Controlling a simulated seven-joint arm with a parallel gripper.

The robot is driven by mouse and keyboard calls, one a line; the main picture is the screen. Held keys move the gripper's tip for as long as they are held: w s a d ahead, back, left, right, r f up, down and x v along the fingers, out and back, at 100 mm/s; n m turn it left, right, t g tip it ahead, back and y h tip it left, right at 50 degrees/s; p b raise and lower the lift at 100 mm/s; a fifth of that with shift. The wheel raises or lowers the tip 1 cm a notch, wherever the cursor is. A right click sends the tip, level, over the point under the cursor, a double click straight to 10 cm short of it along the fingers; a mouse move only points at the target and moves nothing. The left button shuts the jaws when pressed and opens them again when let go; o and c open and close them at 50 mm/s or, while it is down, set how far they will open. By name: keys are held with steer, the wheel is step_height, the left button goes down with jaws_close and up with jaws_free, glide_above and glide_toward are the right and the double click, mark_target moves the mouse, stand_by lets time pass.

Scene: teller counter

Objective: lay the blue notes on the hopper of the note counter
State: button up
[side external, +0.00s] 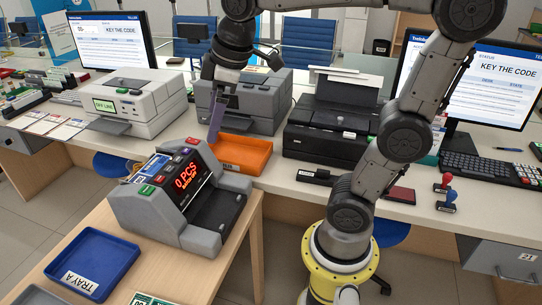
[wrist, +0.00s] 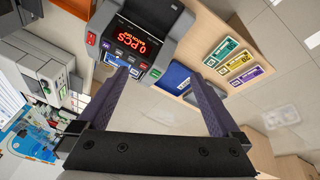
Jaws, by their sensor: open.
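The grey note counter (side external: 232,182) stands on the wooden side table, its red display reading 0 PCS. It shows upside down at the top of the wrist view (wrist: 178,22). The wrist view shows three flat notes or bundles on that table: a teal-green one (wrist: 221,52), a yellow one (wrist: 236,62) and a violet one (wrist: 251,74). None is plainly blue at this size. In the side view only a green edge (side external: 150,299) shows at the bottom. My gripper (wrist: 160,77) is open and empty, with purple fingers. In the side view it (side external: 214,138) hangs above and behind the counter.
A blue tray marked TRAY A (side external: 120,249) lies on the table in front of the counter. An orange tray (side external: 262,143), printers (side external: 326,140) and stamps (side external: 446,206) stand on the long desk behind. Open floor lies between table and desk.

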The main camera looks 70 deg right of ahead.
steer(key=s+a+f+m+t, duration=0.1)
steer(key=s+f+m, duration=0.4)
steer(key=s, duration=0.7)
steer(key=shift+a+f+t, duration=0.2)
steer(key=shift+f+t, duration=0.1)
steer(key=shift+f, duration=0.45)
